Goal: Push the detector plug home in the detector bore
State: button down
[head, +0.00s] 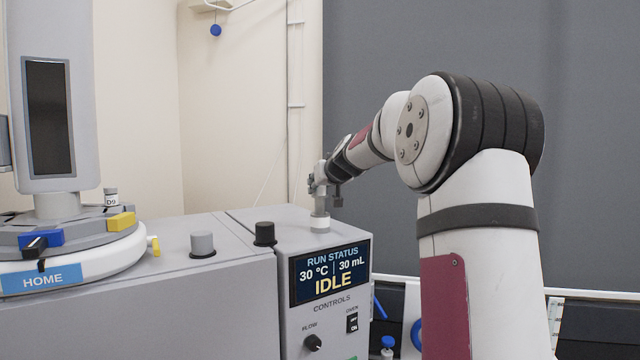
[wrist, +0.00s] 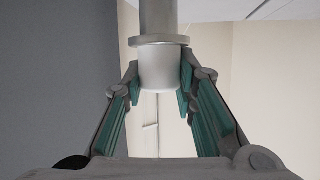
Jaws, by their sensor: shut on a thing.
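My gripper (head: 319,183) is above the right part of the instrument's top in the head view. It is shut on the detector plug, a grey upright cylinder (head: 320,203). Below the plug, a white collar (head: 320,223) stands on the instrument top near its front edge. In the wrist view a pale cylinder (wrist: 163,72) with a flange and a grey shaft shows between the fingertips (wrist: 160,80); the right finger looks close against it. The detector bore's opening is hidden, and I cannot tell how deep the plug sits.
The instrument front has a display reading IDLE (head: 331,272). A black cap (head: 265,234) and a grey cap (head: 202,244) stand left of the gripper on the top. A sampler tower (head: 55,110) with a round tray (head: 75,270) stands at far left.

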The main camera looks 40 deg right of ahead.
aim_at(323, 198)
jog(key=shift+f, duration=2.2)
jog(key=c, duration=1.2)
grip_release()
jog(key=shift+s, duration=0.1)
jog(key=shift+v, duration=5.85)
jog(key=shift+r, duration=0.1)
